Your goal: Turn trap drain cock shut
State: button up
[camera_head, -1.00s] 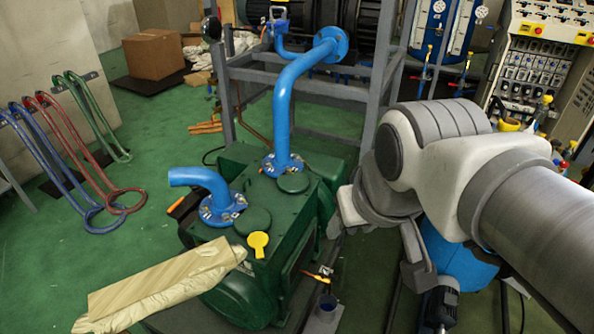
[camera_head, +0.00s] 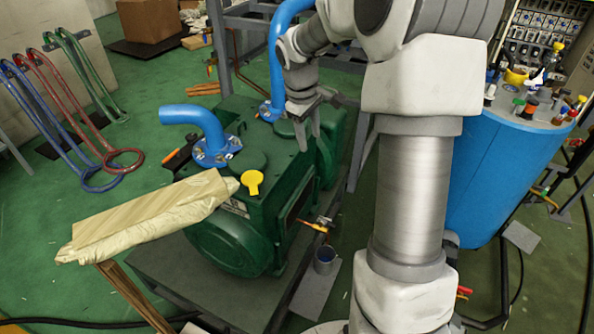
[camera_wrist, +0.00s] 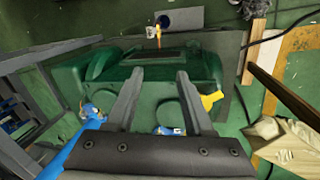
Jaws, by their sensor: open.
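A small cock with an orange-yellow handle (camera_head: 318,226) juts from the lower side of the green pump (camera_head: 262,215). In the wrist view the cock (camera_wrist: 158,32) is near the top, above the fingertips and beside a blue-grey cup (camera_wrist: 178,20). Its handle looks slanted in the head view, but I cannot tell how far it is turned. My gripper (camera_head: 306,132) points down over the pump's right rear part, apart from the cock. In the wrist view my gripper (camera_wrist: 159,73) has its two fingers spread with nothing between them.
Blue pipes (camera_head: 198,125) rise from the pump top, close to my gripper. A yellow tag-like piece (camera_head: 252,182) sits on the pump's front edge. A wrapped board (camera_head: 150,215) lies at front left. A blue drum (camera_head: 505,170) stands right of my arm. The cup stands below the cock.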

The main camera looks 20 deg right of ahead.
jog(key=w+d+f+n+g+b, duration=0.15)
jog(key=d+f, duration=0.25)
jog(key=f, duration=0.4)
jog(key=w+d+f+t+b, duration=0.1)
jog(key=w+d+f+b, duration=0.15)
jog(key=f, duration=0.45)
jog(key=y+b, duration=0.1)
jog(key=y, duration=0.1)
send_over(332, 224)
notch_tip(332, 224, down, 13)
jog(key=shift+g, duration=0.35)
notch_tip(332, 224, down, 18)
jog(key=b, duration=0.4)
jog(key=shift+r+b, duration=0.2)
jog(key=shift+b, duration=0.15)
jog(key=shift+c, duration=0.3)
grip_shut()
